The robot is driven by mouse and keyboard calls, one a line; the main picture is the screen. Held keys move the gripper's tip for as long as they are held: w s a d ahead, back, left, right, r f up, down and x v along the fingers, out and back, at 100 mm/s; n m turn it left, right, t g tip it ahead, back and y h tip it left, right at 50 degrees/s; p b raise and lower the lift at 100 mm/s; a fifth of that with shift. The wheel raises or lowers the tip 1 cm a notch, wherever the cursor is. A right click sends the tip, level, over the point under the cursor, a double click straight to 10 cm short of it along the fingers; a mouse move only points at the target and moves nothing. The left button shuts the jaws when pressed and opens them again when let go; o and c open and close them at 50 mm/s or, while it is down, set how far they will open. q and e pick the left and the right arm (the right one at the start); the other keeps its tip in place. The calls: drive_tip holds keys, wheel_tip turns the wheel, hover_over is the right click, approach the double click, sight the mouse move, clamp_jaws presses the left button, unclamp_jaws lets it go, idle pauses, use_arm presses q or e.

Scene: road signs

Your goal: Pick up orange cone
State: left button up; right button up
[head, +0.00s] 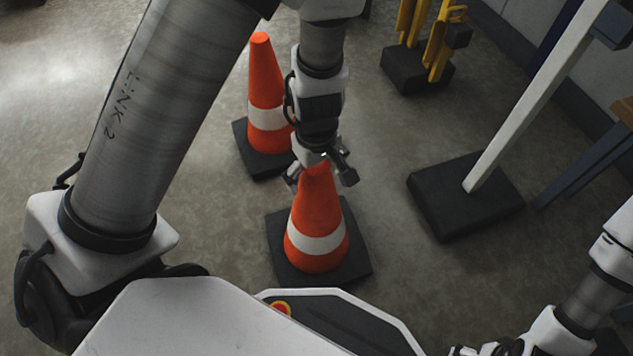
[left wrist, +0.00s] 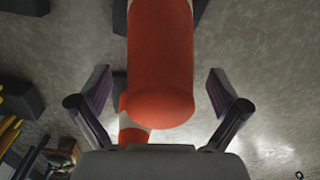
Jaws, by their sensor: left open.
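An orange cone (head: 317,215) with a white band stands upright on a black square base near my body in the head view. A second orange cone (head: 265,90) stands just behind it to the left. My left gripper (head: 320,172) is at the top of the nearer cone. In the left wrist view the nearer cone (left wrist: 160,65) fills the middle, its tip between the two spread fingers of my left gripper (left wrist: 160,90), with a gap on each side. Part of the farther cone (left wrist: 132,130) shows below it. My right gripper's fingers are not in clear view.
A black block with a slanted white post (head: 530,100) stands to the right. Yellow posts on a black base (head: 415,70) stand at the back. A blue-grey trestle leg (head: 590,165) is at the right edge. Bare floor lies between the nearer cone and the white post's block.

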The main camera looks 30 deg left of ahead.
use_arm(q)
drive_tip(key=shift+r, duration=0.1)
clamp_jaws()
drive_tip(key=shift+r, duration=0.1)
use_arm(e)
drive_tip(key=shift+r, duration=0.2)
